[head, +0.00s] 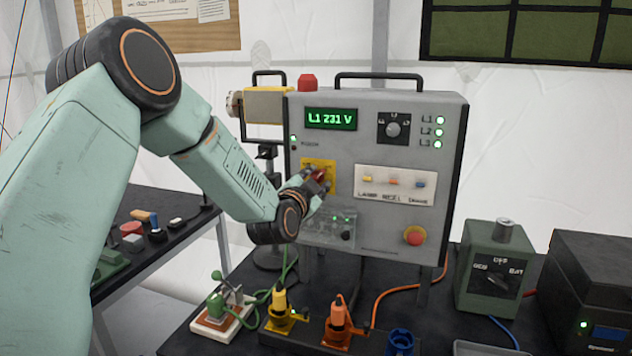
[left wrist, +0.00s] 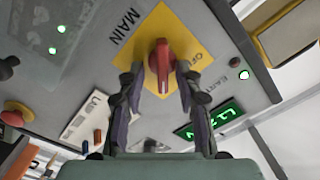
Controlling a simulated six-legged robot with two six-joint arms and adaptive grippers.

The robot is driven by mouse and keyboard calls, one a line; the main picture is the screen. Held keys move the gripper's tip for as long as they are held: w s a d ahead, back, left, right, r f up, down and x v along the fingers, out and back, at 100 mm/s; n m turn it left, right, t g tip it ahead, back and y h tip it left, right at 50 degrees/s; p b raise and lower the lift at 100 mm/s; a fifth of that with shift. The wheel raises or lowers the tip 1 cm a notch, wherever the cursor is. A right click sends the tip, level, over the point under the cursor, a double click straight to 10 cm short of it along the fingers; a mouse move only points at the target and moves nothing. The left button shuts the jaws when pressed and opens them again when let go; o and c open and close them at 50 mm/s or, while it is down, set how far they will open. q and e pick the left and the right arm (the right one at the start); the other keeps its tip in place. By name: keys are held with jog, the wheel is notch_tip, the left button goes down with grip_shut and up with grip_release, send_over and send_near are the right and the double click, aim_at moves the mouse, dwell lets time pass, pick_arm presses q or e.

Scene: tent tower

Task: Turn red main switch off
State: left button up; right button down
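The red main switch (left wrist: 161,62) sits on a yellow plate (left wrist: 157,25) marked MAIN, with an OFF label beside it. In the head view the switch (head: 319,175) is partly hidden by my gripper at the left of the grey panel. My left gripper (left wrist: 160,78) is open, with one finger on each side of the red handle and narrow gaps that look free. In the head view it (head: 312,184) reaches the yellow plate from the left. The display (head: 331,118) reads L1 231 V. The L1, L2 and L3 lamps (head: 438,132) glow green. My right gripper is out of view.
A red emergency button (head: 414,236) and a row of small switches (head: 395,183) are on the panel. Coloured plugs (head: 338,320) stand in front of it. A green box with a dial (head: 500,270) stands right. A side table (head: 160,240) is left.

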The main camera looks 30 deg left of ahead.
pick_arm(q)
jog(key=shift+s+a+f, duration=0.15)
jog(key=shift+a+f, duration=0.1)
jog(key=shift+a, duration=0.5)
jog(key=shift+c, duration=1.3)
jog(key=shift+r, duration=0.1)
jog(key=shift+c, duration=0.7)
jog(key=shift+d+r, duration=0.1)
jog(key=shift+d, duration=0.4)
jog(key=c, duration=0.3)
jog(key=shift+a, duration=0.2)
grip_shut()
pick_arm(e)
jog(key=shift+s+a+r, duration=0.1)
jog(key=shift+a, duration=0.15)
